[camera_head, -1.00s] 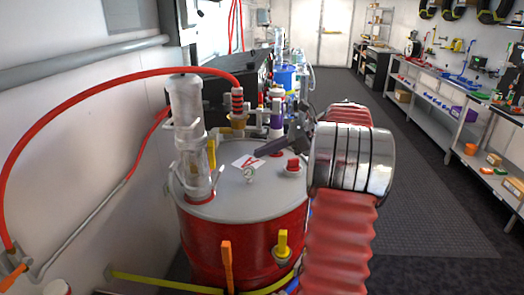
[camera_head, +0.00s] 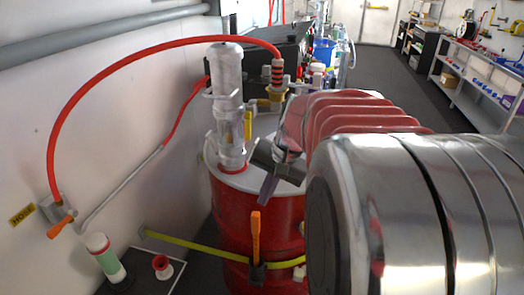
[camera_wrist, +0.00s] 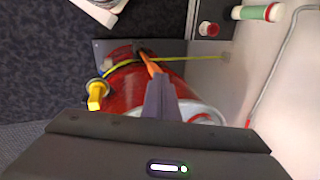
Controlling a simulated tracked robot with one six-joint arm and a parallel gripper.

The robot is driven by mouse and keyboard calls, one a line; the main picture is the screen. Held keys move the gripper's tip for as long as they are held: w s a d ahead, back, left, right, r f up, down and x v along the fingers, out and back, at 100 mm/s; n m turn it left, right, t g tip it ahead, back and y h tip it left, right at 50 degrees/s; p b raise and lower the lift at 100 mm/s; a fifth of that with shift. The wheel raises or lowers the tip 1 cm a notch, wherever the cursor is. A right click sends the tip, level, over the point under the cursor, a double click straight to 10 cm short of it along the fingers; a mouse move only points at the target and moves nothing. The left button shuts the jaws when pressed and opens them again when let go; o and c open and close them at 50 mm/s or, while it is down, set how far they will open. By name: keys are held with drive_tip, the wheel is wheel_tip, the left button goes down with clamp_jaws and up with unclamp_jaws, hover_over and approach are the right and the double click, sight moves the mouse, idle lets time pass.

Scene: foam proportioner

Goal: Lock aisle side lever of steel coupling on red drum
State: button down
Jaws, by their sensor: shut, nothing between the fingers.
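The red drum (camera_head: 232,212) stands beside the wall under a grey lid. The red hose drops to a banded end above a brass-coloured fitting (camera_head: 262,103) at the drum's back, beside grey metal parts (camera_head: 287,84). I cannot clearly pick out the steel coupling or its aisle side lever; my arm covers the lid's aisle side. My gripper (camera_head: 268,192) is shut and empty, tilted downward over the drum's front rim. In the wrist view, my gripper (camera_wrist: 157,84) points at the drum's front (camera_wrist: 122,95), and an orange handle (camera_wrist: 149,62) shows just beyond the fingertips.
A clear cylinder (camera_head: 228,100) stands on the lid's left. A yellow strap (camera_head: 190,247) crosses the drum's front. A yellow handle (camera_wrist: 97,92) sticks out from the drum. A white-and-green bottle (camera_head: 105,257) and red cap (camera_head: 162,267) stand at lower left. The aisle is free at right.

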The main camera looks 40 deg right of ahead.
drive_tip(key=s+a+r+n+t, duration=0.1)
drive_tip(key=s+a+n, duration=0.4)
drive_tip(key=a, duration=0.5)
drive_tip(key=s+a+r+n+t+h, duration=0.1)
drive_tip(key=s+a+n, duration=0.3)
drive_tip(key=a, duration=0.5)
drive_tip(key=r+n, duration=0.1)
drive_tip(key=n, duration=0.1)
drive_tip(key=shift+s+a+n+t+h, duration=0.3)
drive_tip(key=shift+s+a, duration=0.05)
drive_tip(key=shift+s, duration=0.05)
